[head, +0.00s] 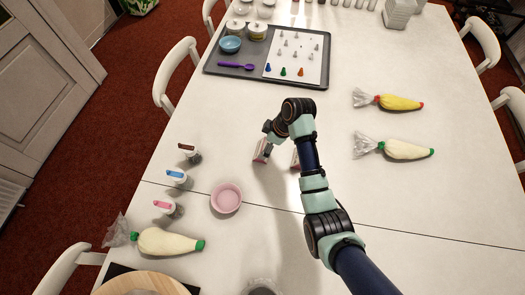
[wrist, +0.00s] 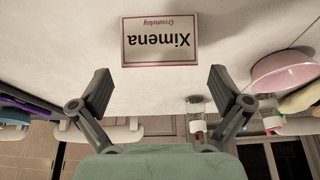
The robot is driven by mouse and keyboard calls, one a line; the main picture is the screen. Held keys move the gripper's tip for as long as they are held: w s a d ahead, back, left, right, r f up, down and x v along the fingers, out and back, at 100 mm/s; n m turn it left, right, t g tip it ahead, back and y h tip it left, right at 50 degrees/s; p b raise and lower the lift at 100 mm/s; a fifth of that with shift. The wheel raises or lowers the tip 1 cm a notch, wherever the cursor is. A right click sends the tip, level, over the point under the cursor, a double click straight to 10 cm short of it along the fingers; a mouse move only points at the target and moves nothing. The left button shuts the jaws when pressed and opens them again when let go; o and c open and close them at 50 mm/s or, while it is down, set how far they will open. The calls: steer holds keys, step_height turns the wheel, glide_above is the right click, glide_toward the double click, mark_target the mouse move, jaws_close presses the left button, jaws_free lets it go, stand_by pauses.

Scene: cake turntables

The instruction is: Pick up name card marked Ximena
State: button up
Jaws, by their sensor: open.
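The Ximena name card (wrist: 160,41) is white with a pink border and bold dark lettering. It appears upside down in the wrist view, centred beyond the fingertips. My gripper (wrist: 160,88) is open, its fingers wide apart and pointing at the card, with nothing between them. In the head view, my gripper is mostly hidden by my arm. A small pink-edged card (head: 261,150) shows just left of my wrist; its name is not readable there. Another pink-edged card (head: 295,159) is partly hidden behind my arm.
A pink bowl (head: 226,198) and several colour-labelled bottles (head: 177,177) stand to the left. A dark tray (head: 225,68) with a purple spoon (head: 236,65) lies behind. Piping bags (head: 398,102) lie right; another (head: 168,242) lies front left. The table is clear between these.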

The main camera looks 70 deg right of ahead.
mark_target(262, 146)
steer(key=x, duration=0.3)
steer(key=shift+f+b, duration=0.2)
steer(key=shift+b, duration=0.2)
steer(key=c, duration=0.5)
steer(key=shift+r, duration=0.15)
step_height(262, 146, up, 20)
steer(key=p, duration=0.7)
